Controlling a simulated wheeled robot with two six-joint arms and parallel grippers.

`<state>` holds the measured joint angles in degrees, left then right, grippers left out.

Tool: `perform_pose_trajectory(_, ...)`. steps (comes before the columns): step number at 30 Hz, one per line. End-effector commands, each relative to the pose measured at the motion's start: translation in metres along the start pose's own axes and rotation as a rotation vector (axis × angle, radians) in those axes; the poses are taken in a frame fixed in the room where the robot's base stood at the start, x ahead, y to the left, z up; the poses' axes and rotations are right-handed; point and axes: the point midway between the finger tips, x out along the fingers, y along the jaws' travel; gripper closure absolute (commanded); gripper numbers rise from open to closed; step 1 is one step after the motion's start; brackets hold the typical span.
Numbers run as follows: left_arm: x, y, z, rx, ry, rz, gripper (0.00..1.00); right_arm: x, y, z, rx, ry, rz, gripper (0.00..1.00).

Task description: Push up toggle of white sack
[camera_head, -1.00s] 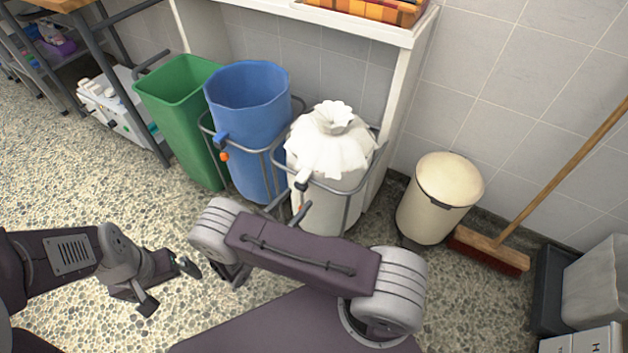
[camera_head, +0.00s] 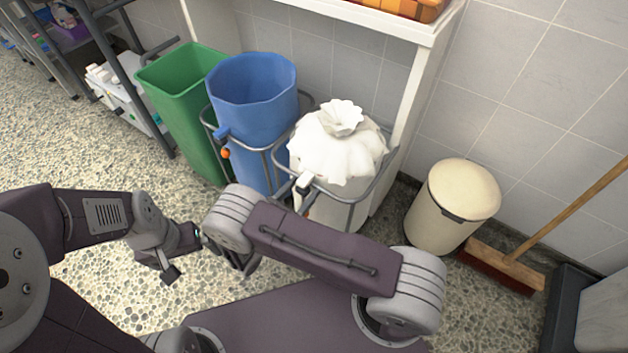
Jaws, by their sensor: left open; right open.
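The white sack (camera_head: 338,150) stands in a grey wire frame near the middle, its top gathered into a ruffled neck. Its white toggle (camera_head: 304,181) sits at the front of the frame, low against the sack's left side. My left gripper (camera_head: 184,256) is open and empty above the floor, left of the toggle and well apart from it. My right gripper (camera_head: 240,263) shows only as dark parts below my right arm's link, which hides most of it. My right arm also covers the sack's lower front.
A blue sack (camera_head: 252,95) with a blue toggle (camera_head: 221,133) stands left of the white one, beside a green bin (camera_head: 182,85). A cream bin (camera_head: 455,205) and a broom (camera_head: 505,267) stand right. A white shelf (camera_head: 385,30) rises behind.

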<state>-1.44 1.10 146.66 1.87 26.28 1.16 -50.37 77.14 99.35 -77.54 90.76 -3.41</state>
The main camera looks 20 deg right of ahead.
Motion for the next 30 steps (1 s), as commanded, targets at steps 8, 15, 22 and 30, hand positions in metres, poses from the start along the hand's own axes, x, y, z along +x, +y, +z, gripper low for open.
perform_pose_trajectory(8, 0.0001, -0.0001, 0.0002, 0.0, 0.0, 0.0, 0.0, 0.0003, 0.0005, 0.0003, 0.0, 0.0, 0.001, 0.53)
perform_pose_trajectory(15, 0.0001, -0.0001, 0.0002, 0.0, 0.0, 0.0, 0.0, 0.0004, 0.0005, 0.0002, 0.0, 0.0, 0.002, 1.0)
perform_pose_trajectory(22, 0.0001, -0.0001, 0.0002, 0.0, 0.0, 0.0, 0.0, 0.0004, 0.0005, 0.0001, 0.0, 0.0, 0.002, 1.0)
perform_pose_trajectory(30, 0.0001, -0.0001, 0.0001, 0.0, 0.0, 0.0, 0.0, 0.0004, 0.0005, 0.0001, 0.0, 0.0, 0.001, 1.0)
